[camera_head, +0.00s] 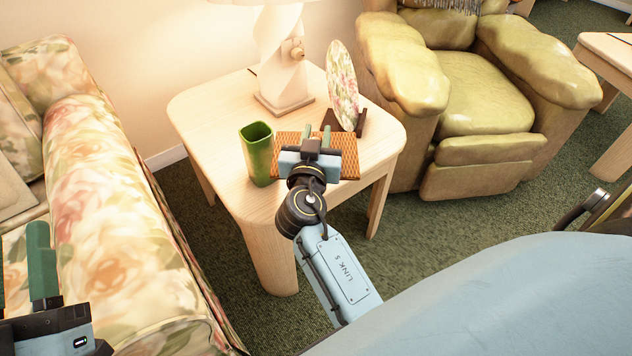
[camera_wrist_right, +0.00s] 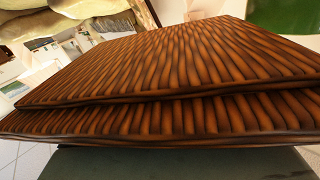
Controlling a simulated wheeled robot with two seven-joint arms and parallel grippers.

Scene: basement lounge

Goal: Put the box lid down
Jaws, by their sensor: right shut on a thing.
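The box lid (camera_head: 348,150) is a flat, orange-brown ribbed piece over the near right part of the wooden side table. My right gripper (camera_head: 318,135) is shut on it, with its green fingers at the lid's middle. In the right wrist view the ribbed lid (camera_wrist_right: 180,65) fills most of the picture, with a stepped double edge facing the camera. I cannot tell whether the lid touches the tabletop. My left gripper (camera_head: 42,265) is partly in view at the bottom left, one green finger upright; its opening is cut off by the frame.
On the side table (camera_head: 205,105) stand a green cup (camera_head: 257,155) just left of the lid, a white lamp (camera_head: 283,65) at the back and a floral plate (camera_head: 342,85) on a dark stand. A floral sofa (camera_head: 105,220) is left, a green armchair (camera_head: 475,90) right.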

